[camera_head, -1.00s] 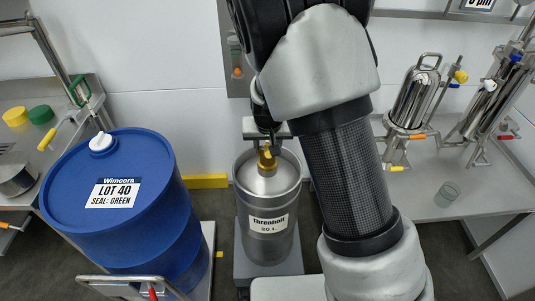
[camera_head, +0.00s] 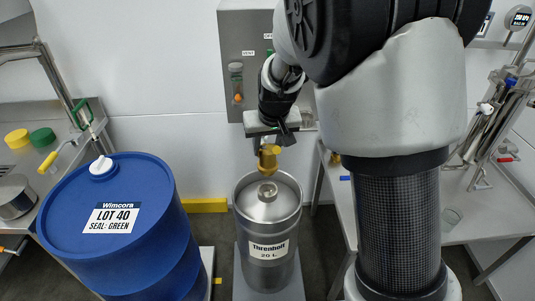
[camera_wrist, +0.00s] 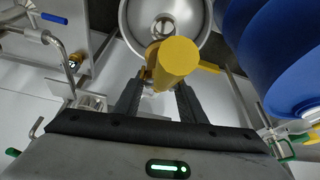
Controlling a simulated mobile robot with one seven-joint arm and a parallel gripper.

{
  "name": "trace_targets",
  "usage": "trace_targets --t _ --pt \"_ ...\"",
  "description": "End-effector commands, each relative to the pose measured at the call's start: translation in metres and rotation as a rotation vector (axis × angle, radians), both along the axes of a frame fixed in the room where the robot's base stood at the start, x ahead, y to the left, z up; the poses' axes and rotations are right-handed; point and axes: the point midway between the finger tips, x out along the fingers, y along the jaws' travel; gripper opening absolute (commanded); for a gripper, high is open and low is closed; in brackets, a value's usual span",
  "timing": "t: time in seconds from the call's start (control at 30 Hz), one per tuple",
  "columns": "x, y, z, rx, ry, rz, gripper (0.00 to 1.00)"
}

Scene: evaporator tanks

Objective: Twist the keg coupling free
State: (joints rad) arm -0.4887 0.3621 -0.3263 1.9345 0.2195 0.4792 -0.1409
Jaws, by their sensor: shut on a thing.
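The steel keg (camera_head: 266,225), labelled "Threnholt 20 L", stands upright in the middle of the head view. Its bare neck (camera_head: 267,190) shows on top. The brass-yellow coupling (camera_head: 268,158) hangs above the neck, with a visible gap between them. My gripper (camera_head: 271,146) is shut on the coupling and holds it up off the keg. In the wrist view the coupling (camera_wrist: 174,60) sits between my dark fingers (camera_wrist: 158,88), and the keg's round top (camera_wrist: 136,14) lies beyond it, partly covered by the coupling.
A blue drum (camera_head: 125,225) marked "LOT 40" stands left of the keg. A grey control box (camera_head: 232,60) is on the wall behind my gripper. A bench (camera_head: 420,225) with steel fittings stands at the right, partly hidden by my arm. Another bench (camera_head: 70,125) is at the left.

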Motion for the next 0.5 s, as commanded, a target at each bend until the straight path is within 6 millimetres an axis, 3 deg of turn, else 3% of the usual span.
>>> trace_targets --t 0.5 --pt "0.0010 0.0007 0.0022 0.001 -0.005 0.120 0.00"
